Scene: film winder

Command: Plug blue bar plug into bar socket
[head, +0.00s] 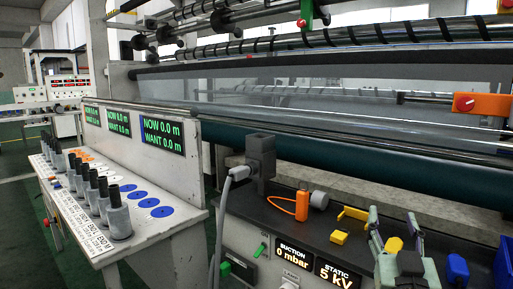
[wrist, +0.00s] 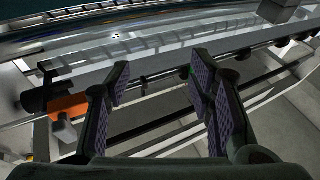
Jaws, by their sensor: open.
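A small blue block (head: 457,270) stands on the dark bench top at the lower right of the head view, just right of my gripper. A second blue piece (head: 503,266) is cut by the right edge. I cannot tell which is the bar plug. I cannot pick out the bar socket for sure. My gripper (head: 393,220) is open above the bench, its fingers apart. In the wrist view my gripper (wrist: 158,85) is open with nothing between its purple-padded fingers. Neither blue piece shows there.
On the bench lie a yellow block (head: 339,237) and an orange looped tool (head: 302,205). A grey connector with a cable (head: 260,157) stands at the bench's left end. Long rollers and a teal roll (head: 400,180) lie behind. A white table with black-topped posts (head: 118,215) is left.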

